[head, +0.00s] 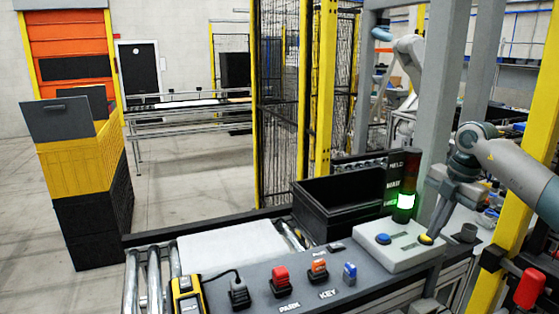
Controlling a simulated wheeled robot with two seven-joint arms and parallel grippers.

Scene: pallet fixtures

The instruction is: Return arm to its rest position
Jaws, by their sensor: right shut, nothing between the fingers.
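My right arm comes in from the right edge, and its gripper (431,232) points down at the pale control box (395,252). The gripper is shut and empty. Its fingertips are at or just above a yellow button (426,241) on the box; I cannot tell whether they touch it. A blue button (383,239) sits to the left on the same box. My left gripper is not in view.
A signal light (406,200) glows green behind the box, beside a black bin (340,205). The front panel (255,292) carries red, orange and blue switches. A yellow post (515,215) stands close to my right arm. Yellow and black crates (85,160) are stacked left.

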